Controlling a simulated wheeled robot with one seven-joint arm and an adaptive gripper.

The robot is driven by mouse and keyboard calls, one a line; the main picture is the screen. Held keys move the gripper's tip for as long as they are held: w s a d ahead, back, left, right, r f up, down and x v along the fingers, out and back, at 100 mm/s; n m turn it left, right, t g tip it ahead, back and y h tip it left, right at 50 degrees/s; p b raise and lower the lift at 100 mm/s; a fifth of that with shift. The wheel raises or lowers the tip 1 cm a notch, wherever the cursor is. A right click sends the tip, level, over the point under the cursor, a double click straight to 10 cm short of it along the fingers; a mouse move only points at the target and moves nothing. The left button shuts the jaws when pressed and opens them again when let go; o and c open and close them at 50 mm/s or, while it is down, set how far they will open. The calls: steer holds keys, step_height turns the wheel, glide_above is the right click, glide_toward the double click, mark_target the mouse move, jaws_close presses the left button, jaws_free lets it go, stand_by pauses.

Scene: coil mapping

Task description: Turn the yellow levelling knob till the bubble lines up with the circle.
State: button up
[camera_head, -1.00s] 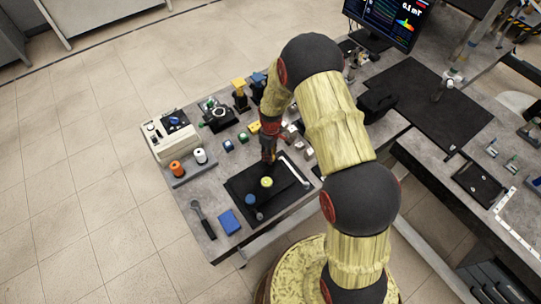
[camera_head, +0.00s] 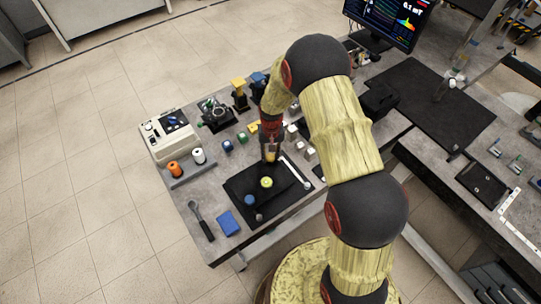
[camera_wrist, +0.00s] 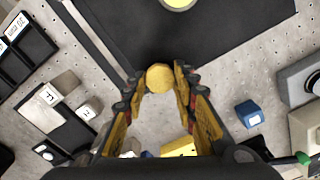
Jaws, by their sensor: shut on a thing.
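The black levelling plate (camera_head: 284,193) lies on the bench with a round yellow-green bubble level (camera_head: 267,182) near its middle. The bubble and its circle are too small to tell apart there. In the wrist view only the lower edge of the level (camera_wrist: 180,3) shows at the top. My gripper (camera_head: 270,157) points down at the plate's back edge. In the wrist view the round yellow knob (camera_wrist: 160,78) sits between my fingertips, and my gripper (camera_wrist: 156,82) is shut on it. A blue knob (camera_head: 250,199) stands at the plate's left.
A blue block (camera_head: 228,223) and a black-handled tool (camera_head: 201,220) lie at the left front. Orange (camera_head: 175,169) and white (camera_head: 199,156) spools stand farther left. Small cubes lie behind the plate. A monitor (camera_head: 390,20) at the back reads 0.1 mT.

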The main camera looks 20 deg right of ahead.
mark_target(271, 156)
steer(key=m, duration=0.5)
steer(key=shift+s+f, duration=0.15)
steer(key=shift+f, duration=0.05)
steer(key=shift+m, duration=0.3)
steer(key=o, duration=1.1)
steer(key=shift+r, duration=0.1)
steer(key=shift+o, duration=0.2)
step_height(271, 156, up, 12)
steer(key=shift+w+d, duration=0.15)
steer(key=shift+w, duration=0.1)
